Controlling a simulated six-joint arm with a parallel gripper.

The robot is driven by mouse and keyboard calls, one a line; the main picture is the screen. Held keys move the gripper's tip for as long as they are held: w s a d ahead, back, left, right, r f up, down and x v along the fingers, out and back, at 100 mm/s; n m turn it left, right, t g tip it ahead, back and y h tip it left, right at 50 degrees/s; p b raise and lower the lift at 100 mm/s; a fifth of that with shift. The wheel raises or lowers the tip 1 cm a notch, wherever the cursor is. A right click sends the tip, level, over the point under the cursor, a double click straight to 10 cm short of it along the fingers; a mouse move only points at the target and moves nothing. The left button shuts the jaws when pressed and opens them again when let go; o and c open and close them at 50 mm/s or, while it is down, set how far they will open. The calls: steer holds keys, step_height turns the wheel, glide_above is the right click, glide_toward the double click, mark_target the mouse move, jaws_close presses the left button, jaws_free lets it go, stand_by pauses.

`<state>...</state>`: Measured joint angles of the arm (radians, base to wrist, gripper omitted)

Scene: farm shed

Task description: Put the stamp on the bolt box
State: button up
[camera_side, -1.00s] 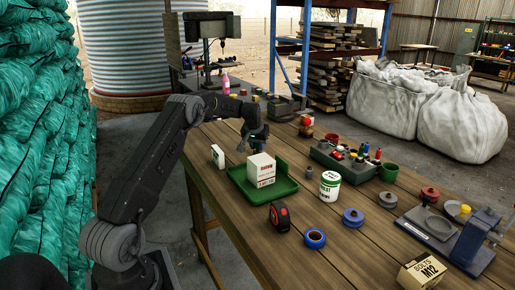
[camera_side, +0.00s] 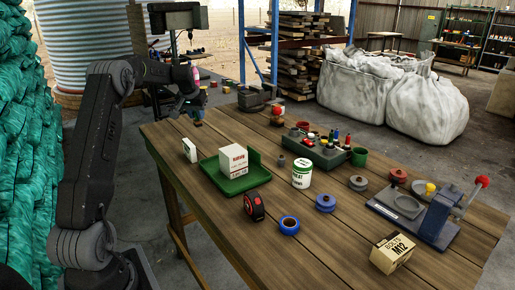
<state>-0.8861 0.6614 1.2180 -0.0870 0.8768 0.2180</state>
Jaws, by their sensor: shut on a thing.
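The bolt box (camera_side: 393,253) is a small tan carton marked BOLTS M12, on the table near its front right edge. My gripper (camera_side: 195,110) is at the far left part of the table, well away from the bolt box. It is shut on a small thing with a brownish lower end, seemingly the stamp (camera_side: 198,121). The fingers hide most of it, and I cannot tell whether it touches the table.
A green tray (camera_side: 262,178) carries a white carton (camera_side: 233,160).

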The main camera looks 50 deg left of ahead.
steer(key=w+d+r+m+h, duration=0.1)
steer(key=w+d+m, duration=0.3)
steer(key=d, duration=0.6)
steer(key=w+d+r+m+t+h, duration=0.1)
steer(key=w+d+m, duration=0.1)
steer(key=w+d, duration=0.65)
steer(key=w+d+r+m+h, duration=0.1)
steer(key=w+d+m, duration=0.2)
steer(key=d, duration=0.9)
steer(key=m+g+h, duration=0.1)
steer(key=m+h, duration=0.2)
steer(key=m, duration=0.5)
glide_above(405, 245)
steer(key=s+a, duration=0.2)
steer(key=f, duration=0.4)
steer(key=shift+w+a+f, duration=0.1)
steer(key=shift+w, duration=0.1)
steer(key=shift+d+f, duration=0.15)
steer(key=shift+d, duration=0.1)
steer(key=shift+f, duration=2.05)
